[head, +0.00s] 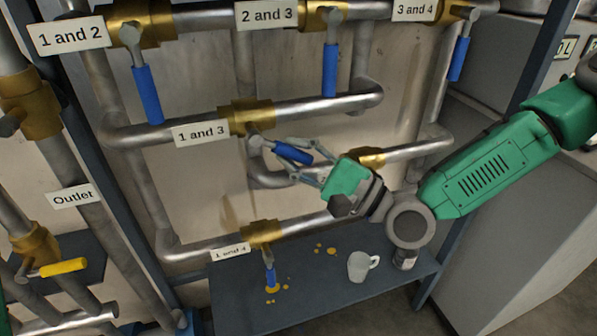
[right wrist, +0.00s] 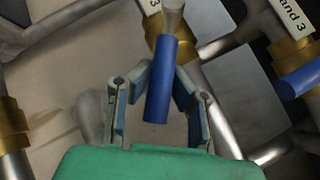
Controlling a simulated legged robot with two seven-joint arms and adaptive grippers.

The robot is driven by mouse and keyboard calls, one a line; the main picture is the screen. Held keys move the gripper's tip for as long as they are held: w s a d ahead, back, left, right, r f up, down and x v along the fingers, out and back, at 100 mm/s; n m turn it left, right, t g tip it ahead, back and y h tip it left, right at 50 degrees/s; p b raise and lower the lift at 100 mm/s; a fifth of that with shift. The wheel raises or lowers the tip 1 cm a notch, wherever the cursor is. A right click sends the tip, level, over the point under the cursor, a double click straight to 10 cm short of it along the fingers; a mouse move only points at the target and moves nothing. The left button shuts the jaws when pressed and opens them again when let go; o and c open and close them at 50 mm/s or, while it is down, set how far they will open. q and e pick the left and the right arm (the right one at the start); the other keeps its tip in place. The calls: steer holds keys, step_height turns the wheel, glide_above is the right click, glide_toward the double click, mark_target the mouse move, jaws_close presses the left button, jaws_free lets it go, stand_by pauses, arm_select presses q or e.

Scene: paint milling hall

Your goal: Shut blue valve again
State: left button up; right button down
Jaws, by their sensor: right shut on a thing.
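The blue valve handle (head: 293,152) of the brass valve (head: 251,117) labelled "1 and 3" points right and slightly down, at a slant to its pipe. My right gripper (head: 296,158) is shut on this handle, with its fingers on either side. In the right wrist view the blue handle (right wrist: 162,82) lies between the fingers of the gripper (right wrist: 161,82), its free end toward the palm. Other blue handles hang down at "1 and 2" (head: 147,95), "2 and 3" (head: 330,70), "3 and 4" (head: 460,59) and "1 and 4" (head: 269,278). My left gripper is out of view.
Pipes run close around my right gripper. Below, a dark shelf (head: 325,285) carries a white mug (head: 361,266), a small can (head: 404,260) and yellow spots. A grey cabinet (head: 510,225) stands at right.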

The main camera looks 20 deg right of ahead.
steer(key=a+f+m+t+h+b, duration=0.1)
steer(key=a+m+t+h+b, duration=0.2)
steer(key=m+b, duration=0.5)
steer(key=a+f+m+t+h+b, duration=0.2)
steer(key=a+m+t+h+b, duration=0.1)
steer(key=m+t+h+b, duration=0.3)
steer(key=m+t+b, duration=0.2)
steer(key=m, duration=0.1)
steer(key=shift+s+a+m+b, duration=0.15)
steer(key=shift+s+m+b, duration=0.15)
steer(key=shift+m, duration=0.1)
steer(key=shift+r, duration=0.1)
steer(key=c, duration=1.8)
jaws_free()
steer(key=shift+c, duration=0.2)
steer(key=o, duration=0.4)
steer(key=shift+s+r, duration=0.1)
steer(key=shift+s, duration=0.05)
steer(key=v, duration=1.2)
steer(key=shift+f+h, duration=0.25)
steer(key=shift+h, duration=0.05)
